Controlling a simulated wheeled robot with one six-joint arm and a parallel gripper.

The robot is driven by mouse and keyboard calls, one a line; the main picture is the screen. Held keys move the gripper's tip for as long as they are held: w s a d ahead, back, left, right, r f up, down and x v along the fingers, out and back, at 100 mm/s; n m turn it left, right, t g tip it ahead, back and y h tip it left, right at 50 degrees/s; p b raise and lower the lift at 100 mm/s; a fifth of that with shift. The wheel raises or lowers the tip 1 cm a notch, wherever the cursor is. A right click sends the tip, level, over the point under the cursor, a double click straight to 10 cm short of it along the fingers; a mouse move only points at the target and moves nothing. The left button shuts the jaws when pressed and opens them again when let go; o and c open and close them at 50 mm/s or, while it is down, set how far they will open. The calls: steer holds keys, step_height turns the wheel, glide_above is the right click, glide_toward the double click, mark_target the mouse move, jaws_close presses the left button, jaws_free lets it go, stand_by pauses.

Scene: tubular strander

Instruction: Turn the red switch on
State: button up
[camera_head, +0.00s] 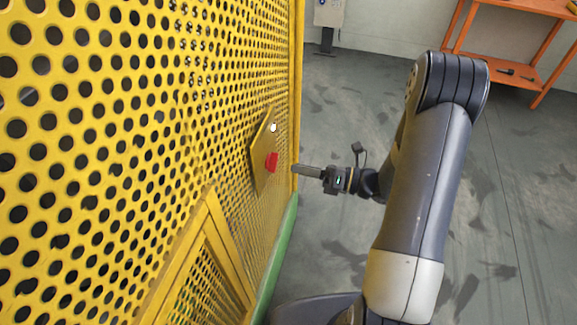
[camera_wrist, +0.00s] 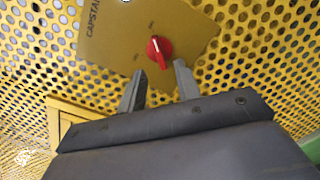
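The red switch (camera_head: 272,162) is a rotary knob on a yellow plate (camera_head: 260,140) fixed to the perforated yellow guard. In the wrist view the red switch (camera_wrist: 159,52) has a white pointer line, and small labels lie near it that I cannot read. The plate (camera_wrist: 110,40) carries the letters "CAPSTA" at its left. My gripper (camera_head: 296,170) points left at the switch, a short way off it. In the wrist view my gripper (camera_wrist: 160,80) has its two fingers apart, with the switch just beyond and between the tips. Nothing is held.
The yellow perforated guard (camera_head: 110,110) fills the left side, with a framed mesh panel (camera_head: 205,265) below the plate and a green base rail (camera_head: 275,255). An orange shelf (camera_head: 515,70) stands at the back right. Grey floor (camera_head: 340,120) is clear beyond my arm.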

mark_target(272, 162)
steer(key=shift+v, duration=2.65)
steer(key=x, duration=1.1)
steer(key=shift+p, duration=0.45)
steer(key=shift+s+d, duration=0.1)
steer(key=shift+d, duration=0.1)
steer(key=b+v, duration=0.1)
steer(key=v, duration=0.9)
steer(key=w+a+n+b, duration=0.3)
steer(key=a+n+b, duration=0.6)
steer(key=n, duration=0.1)
steer(key=shift+w+a+n, duration=0.3)
